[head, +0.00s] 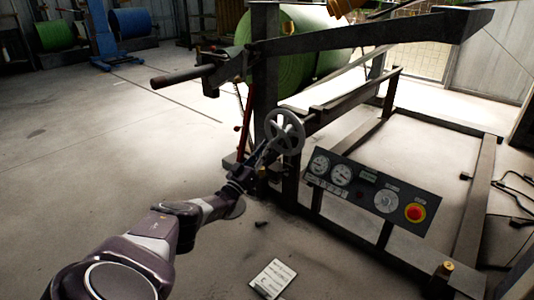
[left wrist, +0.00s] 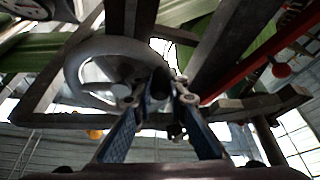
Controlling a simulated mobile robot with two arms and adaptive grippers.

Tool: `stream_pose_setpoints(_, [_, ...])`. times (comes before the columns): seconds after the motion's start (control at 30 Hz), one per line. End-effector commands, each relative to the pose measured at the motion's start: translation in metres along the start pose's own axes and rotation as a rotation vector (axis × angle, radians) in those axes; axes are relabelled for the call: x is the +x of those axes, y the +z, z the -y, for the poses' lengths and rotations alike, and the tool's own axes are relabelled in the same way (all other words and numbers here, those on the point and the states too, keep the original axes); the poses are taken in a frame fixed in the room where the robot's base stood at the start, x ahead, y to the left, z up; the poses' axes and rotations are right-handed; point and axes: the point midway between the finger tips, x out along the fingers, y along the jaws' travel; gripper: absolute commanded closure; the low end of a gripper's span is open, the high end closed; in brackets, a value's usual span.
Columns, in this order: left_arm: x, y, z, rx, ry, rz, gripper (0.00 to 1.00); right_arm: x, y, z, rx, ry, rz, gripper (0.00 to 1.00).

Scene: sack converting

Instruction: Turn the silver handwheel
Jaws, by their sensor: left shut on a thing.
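The silver handwheel (head: 299,134) is a spoked grey ring on the side of the dark machine frame, near the middle of the head view. In the left wrist view its rim (left wrist: 82,58) fills the upper left and middle. My left gripper (head: 267,148) reaches up to the lower left of the wheel. In the left wrist view the gripper (left wrist: 157,95) has its two blue fingers on either side of a dark round handle (left wrist: 160,80) at the wheel's rim and is shut on it. The fingers partly hide the handle. My right gripper is not in view.
A control panel (head: 362,188) with dials and a red button (head: 415,212) stands right of the wheel. A green roll (head: 290,62) and a long dark beam (head: 380,36) are above. A white card (head: 272,279) lies on the floor. Floor at left is open.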

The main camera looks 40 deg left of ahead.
Motion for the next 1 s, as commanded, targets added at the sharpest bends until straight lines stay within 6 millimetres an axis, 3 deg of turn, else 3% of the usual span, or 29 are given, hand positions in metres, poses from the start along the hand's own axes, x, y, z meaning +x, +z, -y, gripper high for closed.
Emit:
stream_pose_setpoints(0.47, [0.0010,-0.0031,0.0020,0.010,0.001,-0.003,1.00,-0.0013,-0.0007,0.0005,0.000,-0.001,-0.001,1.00])
stream_pose_setpoints(0.5, [0.0011,-0.0031,0.0020,0.010,0.001,-0.003,0.82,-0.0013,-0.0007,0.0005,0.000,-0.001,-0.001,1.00])
stream_pose_setpoints(0.63, [0.0009,-0.0025,0.0015,0.010,0.002,-0.003,0.68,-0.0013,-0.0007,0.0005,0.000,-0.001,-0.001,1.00])
stream_pose_setpoints(1.0, [-0.0022,-0.0006,0.0011,0.009,0.003,0.000,0.68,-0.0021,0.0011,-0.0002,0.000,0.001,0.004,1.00])
